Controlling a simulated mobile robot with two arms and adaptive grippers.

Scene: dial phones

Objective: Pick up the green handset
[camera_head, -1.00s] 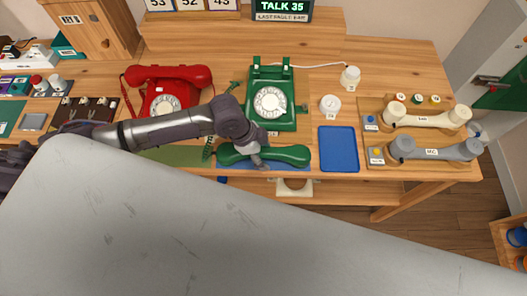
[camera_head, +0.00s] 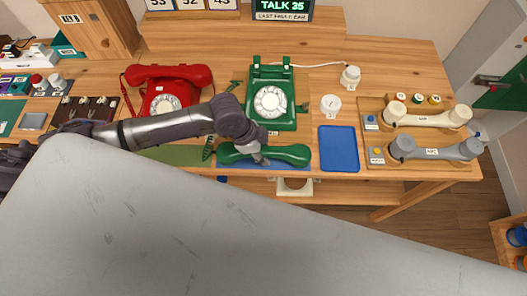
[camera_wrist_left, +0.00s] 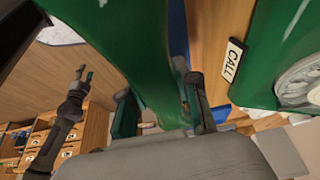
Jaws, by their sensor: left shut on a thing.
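The green handset (camera_head: 290,153) lies level at the table's front edge, over a blue mat (camera_head: 232,166), in front of the green dial phone (camera_head: 285,118). My left gripper (camera_head: 259,155) reaches down onto the middle of the handset and is shut on it. In the left wrist view the handset (camera_wrist_left: 140,50) fills the upper middle, between the gripper's fingers (camera_wrist_left: 160,112). I cannot tell whether it is clear of the mat. My right gripper (camera_wrist_left: 82,75) shows small at the left of the wrist view, fingers apart and empty.
A red phone (camera_head: 168,90) stands to the left. A blue tray (camera_head: 339,150) and a white knob (camera_head: 330,104) are to the right. Cream (camera_head: 430,118) and grey (camera_head: 436,153) handsets lie farther right. A cord strip runs beside the green phone.

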